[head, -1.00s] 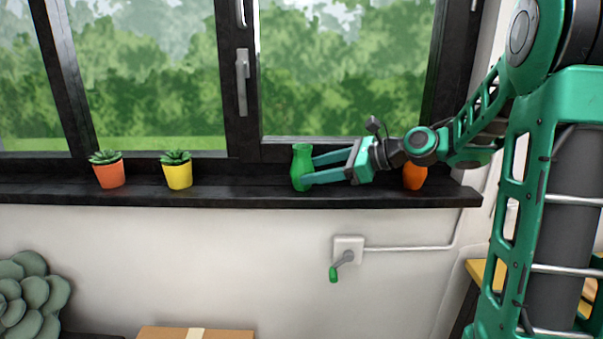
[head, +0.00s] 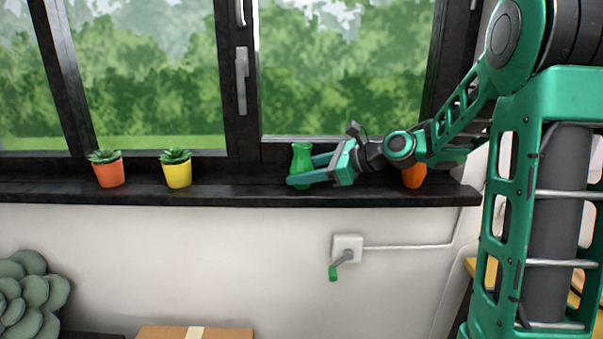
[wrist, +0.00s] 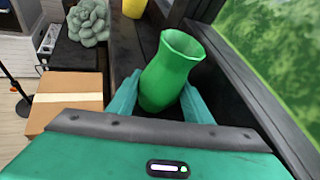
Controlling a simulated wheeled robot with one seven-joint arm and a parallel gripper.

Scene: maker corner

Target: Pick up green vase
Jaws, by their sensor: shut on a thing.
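The green vase (head: 302,155) stands upright on the dark window sill in the head view. My gripper (head: 305,172) reaches in from the right with a finger on each side of the vase, low on its body, and is shut on it. In the wrist view the vase (wrist: 170,72) sits between the two fingers of my gripper (wrist: 162,105), its open rim facing up. The near finger hides part of the vase's lower body in the head view, and its base is hidden in the wrist view.
The dark sill (head: 240,192) runs along the window (head: 345,70). A yellow pot (head: 178,176) and an orange pot (head: 110,174) with plants stand to the left. An orange object (head: 414,176) stands behind my arm. A cardboard box (wrist: 70,92) is below.

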